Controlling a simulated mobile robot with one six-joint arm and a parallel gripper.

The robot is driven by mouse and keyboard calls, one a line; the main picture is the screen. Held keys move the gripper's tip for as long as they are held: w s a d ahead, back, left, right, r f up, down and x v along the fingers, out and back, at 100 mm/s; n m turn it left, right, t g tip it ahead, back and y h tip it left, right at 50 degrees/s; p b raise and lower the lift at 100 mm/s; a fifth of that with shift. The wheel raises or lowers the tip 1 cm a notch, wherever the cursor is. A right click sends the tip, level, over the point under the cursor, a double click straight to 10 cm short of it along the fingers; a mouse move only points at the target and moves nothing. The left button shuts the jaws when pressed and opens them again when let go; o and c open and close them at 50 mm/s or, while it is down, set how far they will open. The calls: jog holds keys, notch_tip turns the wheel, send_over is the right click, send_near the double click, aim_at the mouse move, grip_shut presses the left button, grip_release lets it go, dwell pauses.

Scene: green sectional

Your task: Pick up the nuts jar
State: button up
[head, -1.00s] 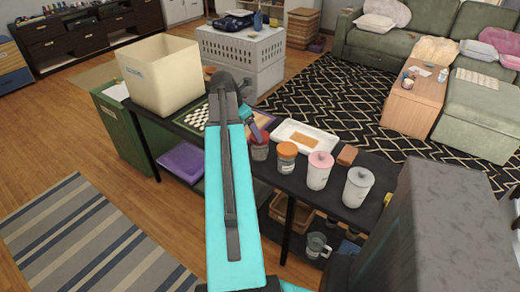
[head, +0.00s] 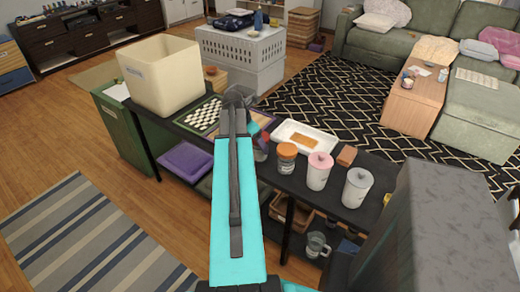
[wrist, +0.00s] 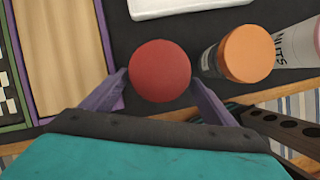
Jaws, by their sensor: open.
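The nuts jar (wrist: 296,50), a pale jar with "NUTS" on its side, is cut off at the right edge of the wrist view. By its place in the row, it is the white jar with a pink lid (head: 318,173) in the head view. My gripper (wrist: 160,82) is open, with its purple fingers on either side of a red-lidded jar (wrist: 160,70). Whether they touch it cannot be told. An orange-lidded jar (wrist: 245,54) stands between that jar and the nuts jar. In the head view my gripper (head: 260,132) partly hides the red-lidded jar.
A white-grey lidded jar (head: 357,188) stands right of the nuts jar on the black table (head: 335,202). A white tray (head: 328,146) and a small brown block (head: 346,156) lie behind the jars. A checkered board (head: 203,116) and a cream bin (head: 163,78) are at left.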

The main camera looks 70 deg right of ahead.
jog(key=shift+f, duration=0.2)
dwell(0.3)
jog(key=shift+p+x, duration=0.6)
jog(key=shift+x, duration=1.9)
jog(key=shift+d, duration=0.15)
jog(key=shift+c, duration=0.3)
jog(key=c, duration=1)
